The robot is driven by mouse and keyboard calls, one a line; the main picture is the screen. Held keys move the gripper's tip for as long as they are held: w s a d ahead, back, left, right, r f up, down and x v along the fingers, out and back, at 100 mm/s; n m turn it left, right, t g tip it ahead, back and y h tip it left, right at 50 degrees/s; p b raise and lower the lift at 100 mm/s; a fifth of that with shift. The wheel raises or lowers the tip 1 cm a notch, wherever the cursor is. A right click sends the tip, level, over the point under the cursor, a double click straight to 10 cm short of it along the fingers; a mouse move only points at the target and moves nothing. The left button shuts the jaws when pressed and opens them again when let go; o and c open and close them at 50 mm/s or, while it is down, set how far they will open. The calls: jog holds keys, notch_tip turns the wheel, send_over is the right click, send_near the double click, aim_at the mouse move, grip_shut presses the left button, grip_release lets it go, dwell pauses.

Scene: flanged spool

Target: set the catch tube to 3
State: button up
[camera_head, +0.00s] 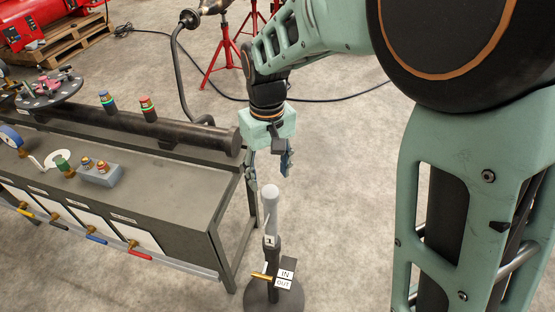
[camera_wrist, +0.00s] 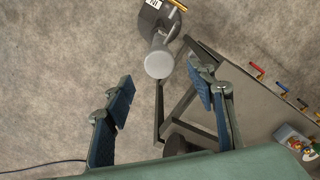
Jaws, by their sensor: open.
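The catch tube (camera_head: 270,197) is a pale grey, round-topped tube standing upright on a dark stand (camera_head: 267,290) with a round base. A small white tag (camera_head: 270,241) on the post carries a mark that looks like a 1. A brass lever (camera_head: 261,276) sits beside plates reading IN and OUT (camera_head: 286,278). My gripper (camera_head: 269,165) is open and empty, pointing down just above the tube's top. In the wrist view, the tube's round end (camera_wrist: 159,65) lies between and slightly beyond the spread fingers (camera_wrist: 163,100), apart from both.
A grey workbench (camera_head: 150,180) at the left carries a thick dark pipe (camera_head: 130,127), fittings and a grey block (camera_head: 100,175); colored levers line its front. Red stands (camera_head: 225,50) and a cable lie behind. The floor right of the stand is clear up to my arm.

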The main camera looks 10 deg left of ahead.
aim_at(270, 191)
notch_tip(270, 191, down, 7)
dwell(0.3)
jog(key=shift+r, duration=0.1)
grip_shut()
